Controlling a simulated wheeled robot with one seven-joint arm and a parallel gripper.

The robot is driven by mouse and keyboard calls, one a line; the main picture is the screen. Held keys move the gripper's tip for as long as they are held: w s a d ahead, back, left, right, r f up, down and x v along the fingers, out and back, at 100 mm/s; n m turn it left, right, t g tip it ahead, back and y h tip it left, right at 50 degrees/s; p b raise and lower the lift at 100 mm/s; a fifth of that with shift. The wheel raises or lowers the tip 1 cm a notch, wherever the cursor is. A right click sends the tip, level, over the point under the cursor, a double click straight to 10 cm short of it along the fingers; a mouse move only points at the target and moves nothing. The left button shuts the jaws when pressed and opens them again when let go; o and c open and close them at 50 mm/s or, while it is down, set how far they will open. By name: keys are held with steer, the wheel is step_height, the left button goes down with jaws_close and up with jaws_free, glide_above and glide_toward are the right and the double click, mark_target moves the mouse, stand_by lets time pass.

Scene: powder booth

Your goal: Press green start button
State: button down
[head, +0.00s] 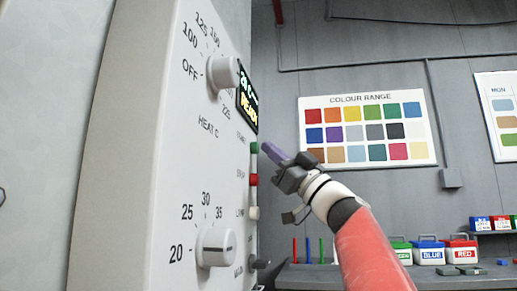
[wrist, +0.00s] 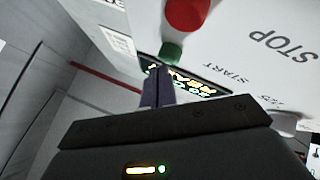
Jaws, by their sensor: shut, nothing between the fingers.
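The green start button (head: 254,148) sits on the light grey control panel (head: 130,150), just below the lit display and above a red button. In the wrist view the green button (wrist: 171,53) shows just beyond my fingertips, with the red stop button (wrist: 186,14) past it. My gripper (head: 265,148) is shut and empty, its purple fingers pointing at the green button. In the wrist view the fingertips (wrist: 157,70) are very close to the button. I cannot tell whether they touch it.
The panel carries an upper heat knob (head: 222,72), a lower minutes knob (head: 216,248), the red button (head: 254,180), a white button (head: 253,213) and a lit display (head: 247,98) reading READY. A bench (head: 300,273) with colour tubs stands behind right.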

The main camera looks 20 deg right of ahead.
steer(key=shift+w+a, duration=0.25)
steer(key=shift+a, duration=0.1)
stand_by(0.4)
steer(key=shift+d, duration=0.1)
steer(key=shift+s+d+b, duration=0.5)
steer(key=shift+d, duration=0.15)
steer(key=shift+d, duration=0.1)
steer(key=s+d, duration=0.1)
steer(key=d, duration=0.1)
steer(key=s+d, duration=0.1)
steer(key=d, duration=0.1)
steer(key=shift+s+b, duration=0.4)
stand_by(0.8)
